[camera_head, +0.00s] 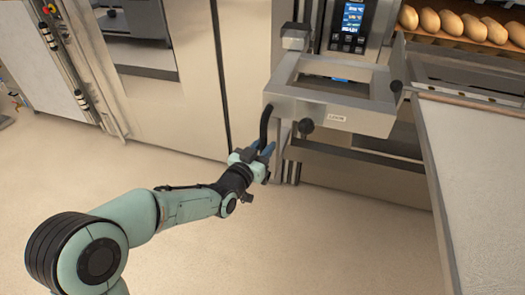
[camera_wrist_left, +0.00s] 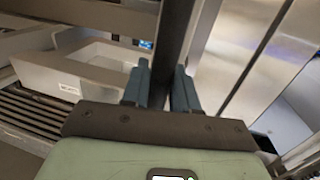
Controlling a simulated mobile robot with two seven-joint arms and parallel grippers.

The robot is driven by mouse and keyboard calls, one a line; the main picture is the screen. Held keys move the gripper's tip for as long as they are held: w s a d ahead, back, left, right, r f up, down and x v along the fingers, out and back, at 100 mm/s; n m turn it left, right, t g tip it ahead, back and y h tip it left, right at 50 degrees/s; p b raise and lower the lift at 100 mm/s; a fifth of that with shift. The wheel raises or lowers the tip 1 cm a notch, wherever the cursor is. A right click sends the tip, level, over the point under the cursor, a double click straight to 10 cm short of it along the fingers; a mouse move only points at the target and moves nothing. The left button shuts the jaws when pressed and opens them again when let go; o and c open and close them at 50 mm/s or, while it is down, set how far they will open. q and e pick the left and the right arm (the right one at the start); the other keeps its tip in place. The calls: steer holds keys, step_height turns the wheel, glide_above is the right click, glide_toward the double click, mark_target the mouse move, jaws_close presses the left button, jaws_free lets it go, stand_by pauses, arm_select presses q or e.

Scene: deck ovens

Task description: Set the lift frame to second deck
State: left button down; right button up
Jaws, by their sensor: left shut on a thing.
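The lift frame (camera_head: 365,121) is a grey metal frame with an open middle, a small label and a round black knob (camera_head: 306,126) on its front. It stands at the upper middle of the head view, below a lit display. A curved black handle (camera_head: 265,124) hangs from its left side. My left gripper (camera_head: 262,150) is shut on the lower part of this handle. In the left wrist view the dark handle (camera_wrist_left: 176,35) runs between the two blue-grey fingers, and the pale frame (camera_wrist_left: 100,75) is to the left. My right gripper is not in view.
A control panel with a lit display (camera_head: 353,18) is behind the frame. Several bread loaves (camera_head: 455,22) lie in an oven deck at the upper right. A pale flat surface (camera_head: 480,190) is at the right. Steel cabinets (camera_head: 180,110) stand at the left. Open floor is below.

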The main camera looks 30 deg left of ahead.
arm_select(q)
steer(key=shift+t, duration=0.4)
step_height(320, 180, up, 18)
steer(key=p, duration=0.5)
steer(key=shift+d+p, duration=0.1)
steer(key=shift+p, duration=0.25)
step_height(320, 180, up, 11)
steer(key=p, duration=0.5)
steer(key=shift+r+p, duration=0.15)
steer(key=shift+p, duration=0.15)
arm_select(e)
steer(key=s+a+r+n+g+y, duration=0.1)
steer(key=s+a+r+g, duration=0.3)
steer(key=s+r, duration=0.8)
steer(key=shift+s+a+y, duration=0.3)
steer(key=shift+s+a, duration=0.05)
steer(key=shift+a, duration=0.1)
arm_select(q)
steer(key=c, duration=1)
jaws_free()
steer(key=shift+c, duration=0.2)
steer(key=shift+s, duration=0.1)
steer(key=s+b, duration=0.2)
steer(key=s, duration=1.1)
steer(key=shift+s+d, duration=0.2)
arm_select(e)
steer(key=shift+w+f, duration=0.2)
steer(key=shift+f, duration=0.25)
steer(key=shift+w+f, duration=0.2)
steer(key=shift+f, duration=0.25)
